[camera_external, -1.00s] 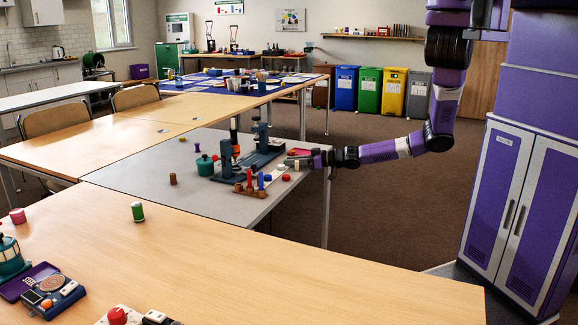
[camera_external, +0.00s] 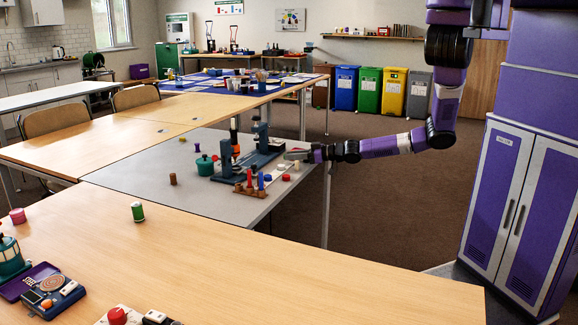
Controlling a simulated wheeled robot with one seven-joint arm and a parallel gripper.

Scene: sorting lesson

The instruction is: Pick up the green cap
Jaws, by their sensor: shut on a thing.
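My gripper (camera_external: 298,154) reaches in from the right over the right edge of the grey table (camera_external: 135,180). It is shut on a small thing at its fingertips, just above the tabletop. That thing is too small and too covered to make out its colour or shape. I cannot pick out a green cap for certain anywhere else on the grey table. A red cap (camera_external: 285,177) lies in front of my gripper, near the table's right edge.
A wooden rack with coloured pegs (camera_external: 252,188) stands left of the red cap. A dark blue press (camera_external: 227,157) stands behind it, with a teal pot (camera_external: 204,165) to the left. Floor right of the table is clear.

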